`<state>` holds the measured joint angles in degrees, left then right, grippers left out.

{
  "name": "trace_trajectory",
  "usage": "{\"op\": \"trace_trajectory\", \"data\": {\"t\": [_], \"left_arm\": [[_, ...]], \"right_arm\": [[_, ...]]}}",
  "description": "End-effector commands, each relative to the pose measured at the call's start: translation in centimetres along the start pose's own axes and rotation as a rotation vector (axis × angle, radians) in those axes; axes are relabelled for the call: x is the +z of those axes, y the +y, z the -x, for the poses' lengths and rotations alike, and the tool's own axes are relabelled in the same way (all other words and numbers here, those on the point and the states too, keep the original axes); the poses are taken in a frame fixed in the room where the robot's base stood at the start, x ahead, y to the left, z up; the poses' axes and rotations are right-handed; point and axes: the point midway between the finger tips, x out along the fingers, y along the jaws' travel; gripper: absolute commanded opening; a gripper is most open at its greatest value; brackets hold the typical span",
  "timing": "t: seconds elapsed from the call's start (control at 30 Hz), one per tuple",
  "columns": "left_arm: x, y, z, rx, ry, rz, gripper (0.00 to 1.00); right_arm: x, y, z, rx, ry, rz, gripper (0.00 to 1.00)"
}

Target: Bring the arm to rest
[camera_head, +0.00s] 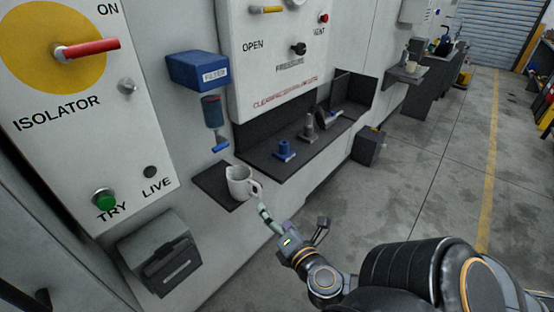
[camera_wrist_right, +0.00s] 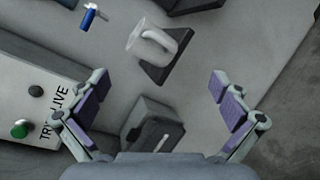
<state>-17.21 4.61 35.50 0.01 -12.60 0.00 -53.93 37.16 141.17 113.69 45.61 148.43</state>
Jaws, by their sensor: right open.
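My right arm comes in from the lower right in the head view. Its gripper (camera_head: 267,217) is just to the lower right of a white jug (camera_head: 240,184), whose handle faces it. In the right wrist view my right gripper (camera_wrist_right: 158,98) has its purple-padded fingers spread wide with nothing between them. The white jug (camera_wrist_right: 160,43) stands ahead of the fingers on a dark shelf (camera_wrist_right: 155,72), apart from them. My left gripper shows in neither view.
The isolator panel (camera_head: 60,125) with a red lever and green button is at left. A blue filter box (camera_head: 200,70) and a dark ledge (camera_head: 262,163) with several fittings are on the wall. Open floor lies to the right.

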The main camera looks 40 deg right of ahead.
Motion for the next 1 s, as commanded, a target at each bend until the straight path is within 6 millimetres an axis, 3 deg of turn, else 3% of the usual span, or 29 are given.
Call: {"op": "trace_trajectory", "data": {"t": [0.2, 0.77, 0.87, 0.97, 1.0], "left_arm": [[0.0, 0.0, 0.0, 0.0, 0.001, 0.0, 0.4], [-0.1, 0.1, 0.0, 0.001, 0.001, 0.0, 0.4], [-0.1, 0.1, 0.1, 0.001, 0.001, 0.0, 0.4], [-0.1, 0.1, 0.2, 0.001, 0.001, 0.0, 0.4], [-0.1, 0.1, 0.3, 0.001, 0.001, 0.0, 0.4]], "right_arm": [[0.0, 0.1, 1.6, 0.001, -0.001, 0.0, 1.0], [0.0, -0.2, 1.4, 0.003, -0.004, 0.027, 1.0], [-0.3, -2.3, 0.2, 0.02, -0.022, 0.254, 1.0], [-1.8, -7.1, -1.9, 0.04, -0.025, 0.768, 1.0], [-2.9, -9.7, -2.6, 0.046, -0.006, 1.026, 1.0]]}}
